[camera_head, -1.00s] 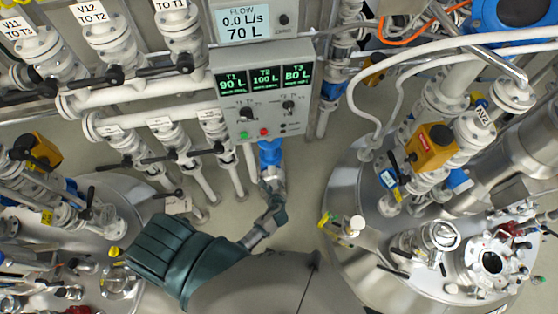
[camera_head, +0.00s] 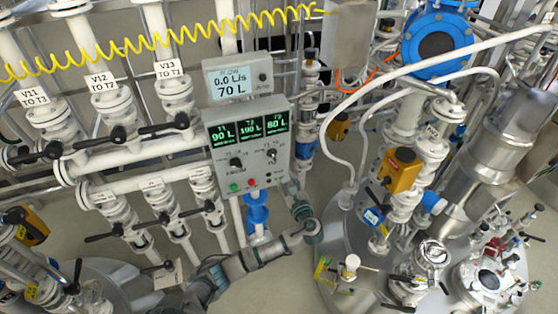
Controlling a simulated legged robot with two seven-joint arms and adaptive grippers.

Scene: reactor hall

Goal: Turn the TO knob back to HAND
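The control box (camera_head: 249,150) is a light grey panel on a post near the middle of the view. It has three green tank readouts at the top, showing 90 L, 100 L and 80 L. Below them are two dark knobs, a left one (camera_head: 237,163) and a right one (camera_head: 271,155). Their labels are too small to read, so I cannot tell which is TO or where they point. My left gripper (camera_head: 292,188) is at the box's lower right edge, below the right knob. Its fingers are too small to read. My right gripper is not in view.
A flow display (camera_head: 234,84) reading 0.0 L/s and 70 L sits above the box. A green button (camera_head: 234,187) and a red button (camera_head: 252,182) are below the knobs. White pipes with black-handled valves (camera_head: 118,133) fill the left. A steel tank stands right.

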